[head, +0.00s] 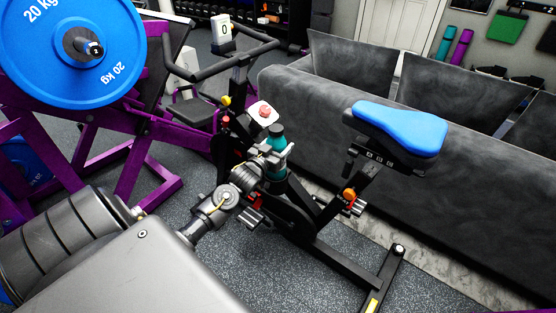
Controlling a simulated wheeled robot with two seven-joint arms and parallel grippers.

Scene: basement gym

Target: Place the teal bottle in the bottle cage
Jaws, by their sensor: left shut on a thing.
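The teal bottle (277,143), with a dark cap, stands roughly upright by the middle of the black exercise bike's frame (300,221). My left gripper (275,158) is shut around the bottle's middle. Teal shows above and below the fingers. The bottle cage cannot be made out clearly; the dark frame and my gripper hide that area. I cannot tell whether the bottle's base is inside the cage. My right gripper is not in view.
The bike's blue seat (402,128) is right of the bottle, its handlebars (222,58) behind. A grey sofa (440,185) stands close on the right. A purple weight rack (145,165) with a blue plate (60,55) is on the left. Speckled floor (265,280) is open in front.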

